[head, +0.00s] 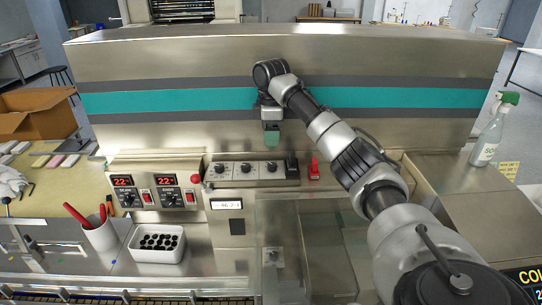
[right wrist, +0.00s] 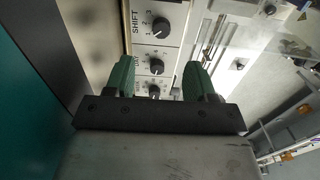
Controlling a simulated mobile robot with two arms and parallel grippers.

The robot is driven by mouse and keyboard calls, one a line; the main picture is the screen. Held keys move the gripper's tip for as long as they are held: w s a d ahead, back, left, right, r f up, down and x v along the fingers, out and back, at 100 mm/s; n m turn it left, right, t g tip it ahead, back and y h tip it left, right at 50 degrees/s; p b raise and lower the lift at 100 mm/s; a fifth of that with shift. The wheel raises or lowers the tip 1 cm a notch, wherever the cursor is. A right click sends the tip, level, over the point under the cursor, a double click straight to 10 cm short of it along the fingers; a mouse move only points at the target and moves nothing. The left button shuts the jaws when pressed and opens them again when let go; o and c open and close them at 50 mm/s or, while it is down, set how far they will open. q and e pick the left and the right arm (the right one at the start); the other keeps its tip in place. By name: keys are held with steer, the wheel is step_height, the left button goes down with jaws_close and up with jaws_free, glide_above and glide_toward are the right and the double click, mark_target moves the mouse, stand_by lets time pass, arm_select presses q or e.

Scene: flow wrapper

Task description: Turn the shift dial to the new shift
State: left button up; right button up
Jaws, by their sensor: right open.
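The shift dial (head: 271,168) is the rightmost black knob in a row of dials on the steel panel. In the right wrist view the shift dial (right wrist: 160,26) shows at the top beside the printed word SHIFT and small numbers; I cannot tell its setting for sure. My right gripper (head: 271,141) points down just above and behind that dial. Its green fingers (right wrist: 161,63) are apart with nothing between them, and they do not touch the knob. Two other dials (right wrist: 156,67) show between the fingers. My left gripper is not in view.
A red switch (head: 313,169) and a dark switch (head: 292,167) stand right of the dials. A red button (head: 219,168) and displays (head: 157,181) are to the left. The teal-striped machine wall (head: 180,101) rises close behind. A clear cover (head: 285,225) is in front.

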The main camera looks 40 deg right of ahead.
steer(key=p, duration=0.2)
glide_above(272, 164)
steer(key=f, duration=0.4)
steer(key=shift+s+a+f, duration=0.1)
steer(key=shift+s+f, duration=0.1)
step_height(272, 164, down, 4)
steer(key=shift+w+f+p, duration=0.1)
steer(key=shift+w+p, duration=0.05)
steer(key=shift+p, duration=0.4)
steer(key=shift+f, duration=0.75)
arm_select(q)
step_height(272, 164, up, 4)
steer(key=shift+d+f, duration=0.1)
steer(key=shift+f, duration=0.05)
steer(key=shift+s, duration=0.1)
arm_select(e)
steer(key=shift+c, duration=0.6)
steer(key=c, duration=0.8)
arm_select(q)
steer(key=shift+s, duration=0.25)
